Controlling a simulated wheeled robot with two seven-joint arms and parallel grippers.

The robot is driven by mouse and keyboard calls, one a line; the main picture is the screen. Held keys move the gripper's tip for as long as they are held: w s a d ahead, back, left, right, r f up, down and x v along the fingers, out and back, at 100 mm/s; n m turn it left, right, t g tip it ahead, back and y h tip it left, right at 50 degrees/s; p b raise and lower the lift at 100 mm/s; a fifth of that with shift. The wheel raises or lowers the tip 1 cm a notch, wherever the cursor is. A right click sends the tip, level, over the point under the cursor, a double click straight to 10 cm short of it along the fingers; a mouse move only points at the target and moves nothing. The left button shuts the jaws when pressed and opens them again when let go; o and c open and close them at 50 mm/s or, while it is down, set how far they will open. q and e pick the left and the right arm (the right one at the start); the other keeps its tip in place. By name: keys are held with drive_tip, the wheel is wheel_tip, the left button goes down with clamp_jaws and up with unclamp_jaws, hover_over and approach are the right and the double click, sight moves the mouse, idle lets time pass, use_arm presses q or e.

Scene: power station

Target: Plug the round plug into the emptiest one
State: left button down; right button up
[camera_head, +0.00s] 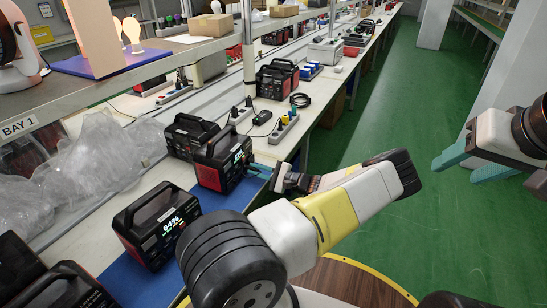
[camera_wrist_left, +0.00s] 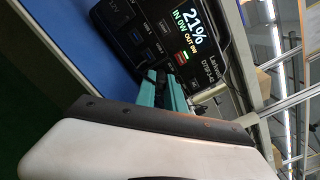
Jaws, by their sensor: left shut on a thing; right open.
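The power station reading 21% (camera_head: 208,172) stands on the blue mat, its front toward me. Its lit screen also shows in the left wrist view (camera_wrist_left: 185,35). My left gripper (camera_head: 260,168) is at its front, low beside the screen. In the left wrist view its teal fingers (camera_wrist_left: 163,88) are shut on a small dark thing, apparently the round plug, mostly hidden. I cannot tell whether it touches a socket. Another power station (camera_head: 158,228) reads 84% nearer to me. My right gripper (camera_head: 470,163) is open and empty over the green floor.
More power stations stand behind (camera_head: 185,136), farther along the bench (camera_head: 277,80) and at the bottom left (camera_head: 62,288). Clear plastic wrap (camera_head: 90,165) fills the left. The green floor (camera_head: 410,100) is clear.

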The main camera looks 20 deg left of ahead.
use_arm(q)
drive_tip(key=shift+a, duration=0.2)
idle(0.3)
drive_tip(key=c, duration=1.3)
unclamp_jaws()
drive_tip(key=shift+c, duration=0.2)
drive_tip(key=shift+d, duration=0.15)
drive_tip(key=d, duration=0.7)
drive_tip(key=shift+s+d, duration=0.2)
drive_tip(key=shift+d, duration=0.05)
